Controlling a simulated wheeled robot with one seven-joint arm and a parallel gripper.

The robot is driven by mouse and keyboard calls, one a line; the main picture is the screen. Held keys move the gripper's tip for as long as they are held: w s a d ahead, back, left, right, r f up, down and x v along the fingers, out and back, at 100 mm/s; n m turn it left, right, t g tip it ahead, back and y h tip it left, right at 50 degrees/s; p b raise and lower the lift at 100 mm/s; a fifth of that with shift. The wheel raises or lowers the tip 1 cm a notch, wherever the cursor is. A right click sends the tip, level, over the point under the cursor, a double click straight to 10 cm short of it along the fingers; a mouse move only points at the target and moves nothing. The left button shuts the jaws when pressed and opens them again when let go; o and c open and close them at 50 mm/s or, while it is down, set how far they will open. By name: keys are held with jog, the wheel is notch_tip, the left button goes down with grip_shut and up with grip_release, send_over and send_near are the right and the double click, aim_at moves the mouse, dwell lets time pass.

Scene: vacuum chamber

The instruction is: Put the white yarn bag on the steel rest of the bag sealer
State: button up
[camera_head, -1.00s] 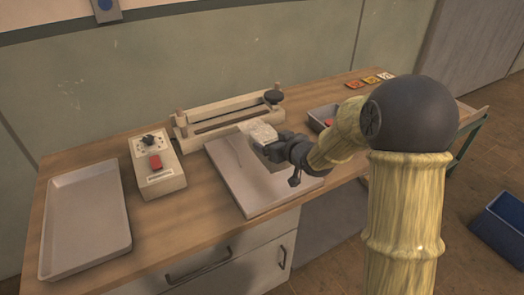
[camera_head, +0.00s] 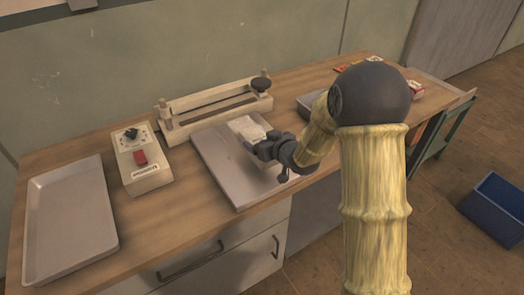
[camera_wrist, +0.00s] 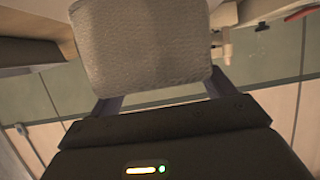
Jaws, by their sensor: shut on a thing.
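The white yarn bag (camera_head: 247,127) is in my gripper (camera_head: 262,143), above the steel rest (camera_head: 228,172) of the bag sealer (camera_head: 215,108). In the wrist view the bag (camera_wrist: 140,45) sits between the two fingers and shows a pale knitted texture. My gripper (camera_wrist: 160,98) is shut on it. The steel rest is a flat grey plate in front of the sealer's long bar. I cannot tell whether the bag touches the plate. My gripper and arm hide part of the plate's right side.
A control box (camera_head: 142,160) with a red switch stands left of the sealer. An empty grey tray (camera_head: 70,215) lies at the far left. A small grey bin (camera_head: 310,103) is behind my arm. A blue crate (camera_head: 495,208) stands on the floor at right.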

jog(key=shift+s+a+f, duration=0.1)
jog(key=shift+a+f, duration=0.1)
jog(key=shift+f, duration=0.05)
jog(key=shift+s+r, duration=0.1)
jog(key=shift+s, duration=0.1)
jog(key=shift+w+d+f, duration=0.15)
jog(key=shift+f, duration=1.75)
jog(key=shift+f, duration=0.1)
jog(key=o, duration=1.1)
